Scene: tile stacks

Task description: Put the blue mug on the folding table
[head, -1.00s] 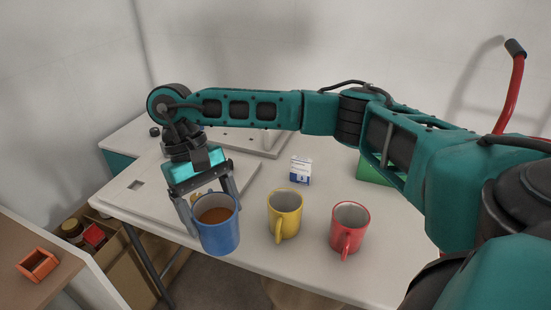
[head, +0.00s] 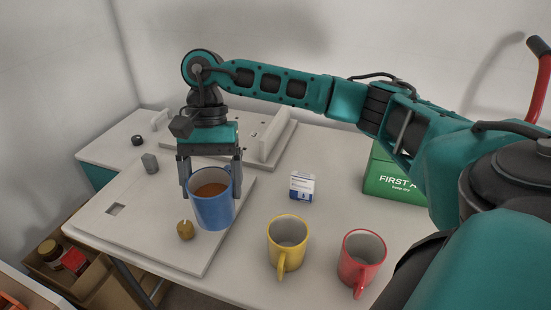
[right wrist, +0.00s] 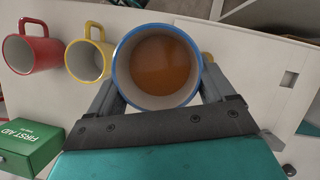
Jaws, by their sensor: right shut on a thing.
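The blue mug (head: 212,211), filled with brown liquid, is upright between the fingers of my right gripper (head: 210,186). The right wrist view shows the mug (right wrist: 157,68) from above, with my right gripper (right wrist: 158,95) shut on it. In the head view the mug is over the right part of a pale board on the white folding table (head: 335,205). It seems held above the board, but the gap is hard to judge. My left gripper is not in view.
A yellow mug (head: 287,242) and a red mug (head: 361,259) stand to the right. A small brass-coloured object (head: 185,230) sits just left of the blue mug. A small white box (head: 302,187) and a green first aid box (head: 392,182) stand behind. Clear tabletop lies between them.

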